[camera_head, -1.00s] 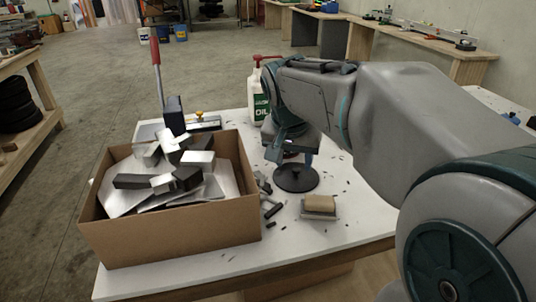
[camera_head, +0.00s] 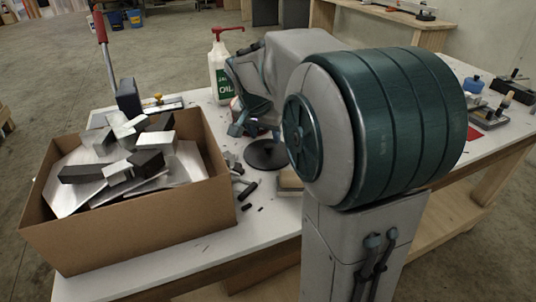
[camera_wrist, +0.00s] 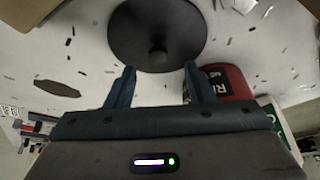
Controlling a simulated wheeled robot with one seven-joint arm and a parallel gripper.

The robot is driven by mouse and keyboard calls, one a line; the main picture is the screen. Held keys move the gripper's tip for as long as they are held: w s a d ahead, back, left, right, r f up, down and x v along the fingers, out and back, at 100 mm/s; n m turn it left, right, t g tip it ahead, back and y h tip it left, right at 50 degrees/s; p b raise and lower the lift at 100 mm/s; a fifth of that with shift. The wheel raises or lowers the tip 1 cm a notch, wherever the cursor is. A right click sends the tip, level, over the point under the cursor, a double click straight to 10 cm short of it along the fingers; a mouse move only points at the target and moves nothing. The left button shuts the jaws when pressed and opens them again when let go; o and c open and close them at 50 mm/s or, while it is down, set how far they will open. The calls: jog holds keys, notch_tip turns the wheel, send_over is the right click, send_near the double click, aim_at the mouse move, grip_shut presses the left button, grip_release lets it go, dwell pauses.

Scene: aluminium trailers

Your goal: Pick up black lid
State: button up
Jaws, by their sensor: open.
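The black lid (camera_head: 267,154) is a round dark disc lying on the white table. In the wrist view the black lid (camera_wrist: 178,22) shows at the top with a small knob at its middle. My gripper (camera_wrist: 158,78) is open, its two fingers pointing toward the lid with the knob between and just beyond their tips. Nothing is between the fingers. In the head view my gripper (camera_head: 245,128) is over the table behind the lid, partly hidden by my arm.
A cardboard box (camera_head: 150,225) of metal offcuts stands left of the lid. A white oil bottle (camera_head: 219,72) stands behind. A red-and-black object (camera_wrist: 225,82) lies close to the right finger in the wrist view. Small dark scraps are scattered on the table (camera_head: 225,255).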

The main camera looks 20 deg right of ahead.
aim_at(268, 144)
jog(key=x, duration=0.4)
jog(key=shift+f, duration=0.15)
jog(key=shift+s, duration=0.1)
grip_shut()
